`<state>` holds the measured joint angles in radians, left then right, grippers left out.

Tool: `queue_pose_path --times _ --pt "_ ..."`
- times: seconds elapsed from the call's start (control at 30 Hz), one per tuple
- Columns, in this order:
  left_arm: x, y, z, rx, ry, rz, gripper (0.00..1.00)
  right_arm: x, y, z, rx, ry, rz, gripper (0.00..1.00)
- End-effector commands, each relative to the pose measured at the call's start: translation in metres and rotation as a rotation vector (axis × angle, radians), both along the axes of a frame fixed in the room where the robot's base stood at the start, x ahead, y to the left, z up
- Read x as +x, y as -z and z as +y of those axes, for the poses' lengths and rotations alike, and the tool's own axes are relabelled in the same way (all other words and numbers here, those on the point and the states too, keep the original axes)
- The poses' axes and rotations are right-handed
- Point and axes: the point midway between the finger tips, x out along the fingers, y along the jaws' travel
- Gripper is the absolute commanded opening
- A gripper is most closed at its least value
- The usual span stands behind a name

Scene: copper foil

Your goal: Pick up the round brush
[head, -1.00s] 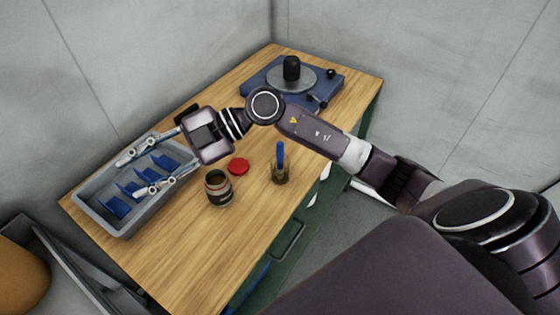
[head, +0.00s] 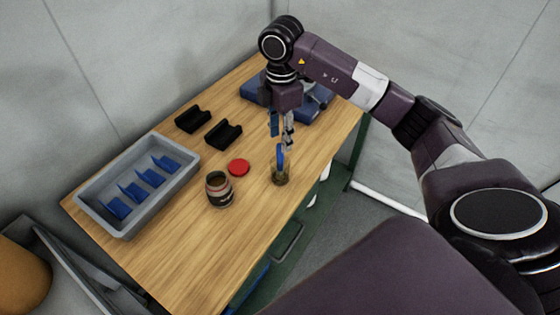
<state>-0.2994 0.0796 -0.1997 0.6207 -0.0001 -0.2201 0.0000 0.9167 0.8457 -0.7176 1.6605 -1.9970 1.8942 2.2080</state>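The round brush shows as a blue handle (head: 280,154) standing upright in a small glass jar (head: 280,176) near the table's right edge. The brush's lower end is inside the jar and hard to make out. My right gripper (head: 282,141) points down just above the jar, its fingertips close to the top of the handle. Its two fingers look apart, with no clear grip on the handle. My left gripper is not in view.
A dark open jar (head: 218,189) and a red lid (head: 238,167) are close by on the wooden table (head: 190,245). A grey tray (head: 87,201) with blue dividers is at left.

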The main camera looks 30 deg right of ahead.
Motion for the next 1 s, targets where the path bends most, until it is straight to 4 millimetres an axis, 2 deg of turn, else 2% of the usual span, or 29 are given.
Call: queue_pose_path --times 0.23,0.4,0.67,1.0 --pt "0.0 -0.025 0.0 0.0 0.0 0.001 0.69 0.0 0.03 -0.002 0.001 -0.002 0.005 0.36" --pt "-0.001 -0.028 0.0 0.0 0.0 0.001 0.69 0.001 0.05 -0.001 0.003 -0.003 0.001 0.36" --pt "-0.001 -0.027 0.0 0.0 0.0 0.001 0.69 0.002 0.054 -0.001 0.003 -0.004 -0.002 0.36" --pt "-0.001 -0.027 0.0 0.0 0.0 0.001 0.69 0.002 0.053 -0.001 0.003 -0.004 -0.002 0.0"
